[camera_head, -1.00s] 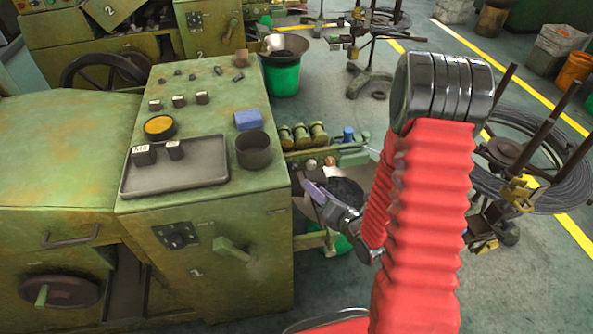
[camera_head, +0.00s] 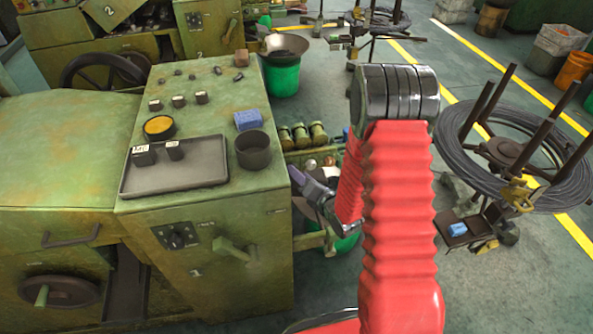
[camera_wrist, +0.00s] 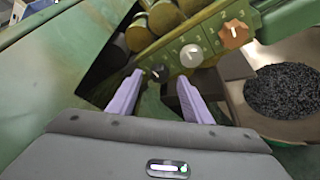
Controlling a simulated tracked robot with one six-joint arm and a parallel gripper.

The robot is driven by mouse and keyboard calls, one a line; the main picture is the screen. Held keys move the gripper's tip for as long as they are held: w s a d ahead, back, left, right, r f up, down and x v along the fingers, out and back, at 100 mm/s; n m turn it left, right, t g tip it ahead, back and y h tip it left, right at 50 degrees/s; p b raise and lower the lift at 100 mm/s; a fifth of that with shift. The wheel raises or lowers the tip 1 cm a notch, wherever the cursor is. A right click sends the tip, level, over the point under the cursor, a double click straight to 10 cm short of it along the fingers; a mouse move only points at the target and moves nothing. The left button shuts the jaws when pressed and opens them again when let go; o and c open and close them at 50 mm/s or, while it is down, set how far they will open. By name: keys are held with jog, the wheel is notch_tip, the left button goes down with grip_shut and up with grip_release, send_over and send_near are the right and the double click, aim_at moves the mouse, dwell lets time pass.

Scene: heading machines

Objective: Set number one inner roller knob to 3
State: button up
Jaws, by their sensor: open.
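On machine 1 (camera_head: 245,265), a green roller bracket (camera_wrist: 205,40) carries a row of knobs with painted numbers. In the wrist view these are a black knob (camera_wrist: 158,73), a pale grey knob (camera_wrist: 192,56) with a white pointer, and a brown knob (camera_wrist: 233,34). My gripper (camera_wrist: 161,76) is open, with its two purple fingers apart. The black knob shows between the fingertips; I cannot tell whether they touch it. The head view shows my gripper (camera_head: 296,176) beside the machine's right edge, partly covered by my red arm. The exact pointer settings are too small to read.
Brass rollers (camera_head: 301,136) sit behind the knobs. A tray (camera_head: 205,176), a dark cup (camera_head: 253,150) and a blue block (camera_head: 248,119) stand on the machine's top. A container of dark granules (camera_wrist: 285,90) is close to the right finger. A wire coil stand (camera_head: 520,150) stands at right.

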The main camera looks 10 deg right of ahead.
jog(key=shift+x, duration=1.9)
jog(key=shift+c, duration=0.3)
jog(key=c, duration=0.9)
jog(key=shift+d, duration=0.25)
jog(key=shift+c, duration=0.5)
jog(key=shift+a, duration=0.15)
